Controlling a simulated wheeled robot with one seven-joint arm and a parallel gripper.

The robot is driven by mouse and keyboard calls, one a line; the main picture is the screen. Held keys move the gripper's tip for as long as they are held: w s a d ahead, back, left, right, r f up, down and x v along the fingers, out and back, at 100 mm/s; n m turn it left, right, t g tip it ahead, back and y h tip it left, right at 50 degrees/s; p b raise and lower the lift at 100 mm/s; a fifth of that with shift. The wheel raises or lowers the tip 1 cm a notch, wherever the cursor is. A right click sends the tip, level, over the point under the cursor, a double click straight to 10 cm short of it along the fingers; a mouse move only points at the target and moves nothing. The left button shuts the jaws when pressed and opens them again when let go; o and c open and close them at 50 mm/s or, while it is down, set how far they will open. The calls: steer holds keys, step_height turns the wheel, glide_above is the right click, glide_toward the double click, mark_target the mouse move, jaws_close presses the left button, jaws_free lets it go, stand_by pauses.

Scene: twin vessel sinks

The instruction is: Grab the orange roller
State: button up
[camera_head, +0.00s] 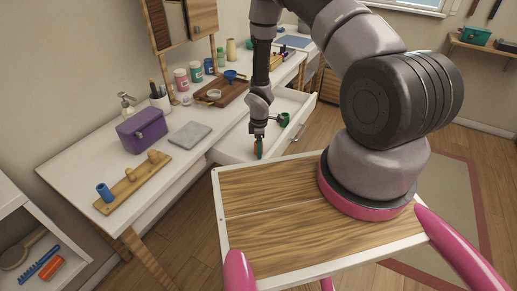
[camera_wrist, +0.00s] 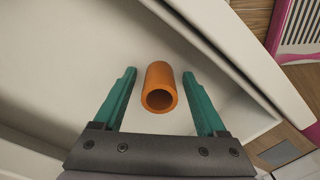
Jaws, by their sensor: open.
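The orange roller (camera_wrist: 160,74) is a short hollow tube inside the open white drawer (camera_wrist: 65,60), its open end facing the wrist camera. My gripper (camera_wrist: 159,78) is open. In the wrist view its two teal fingers lie on either side of the roller, with a visible gap on each side. In the head view my gripper (camera_head: 259,148) points down into the drawer (camera_head: 232,150), and only a small orange patch of the roller (camera_head: 256,147) shows beside the fingers. Whether the fingertips reach down to the drawer floor is hard to tell.
A green roller (camera_head: 284,119) lies farther back in the drawer. The drawer's front wall (camera_wrist: 240,55) runs close to the right finger. On the desk stand a purple box (camera_head: 142,130), a peg board (camera_head: 132,183) and a wooden tray (camera_head: 218,92). An orange item (camera_head: 50,269) lies on the lower left shelf.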

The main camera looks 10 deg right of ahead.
jaws_close()
stand_by(0.3)
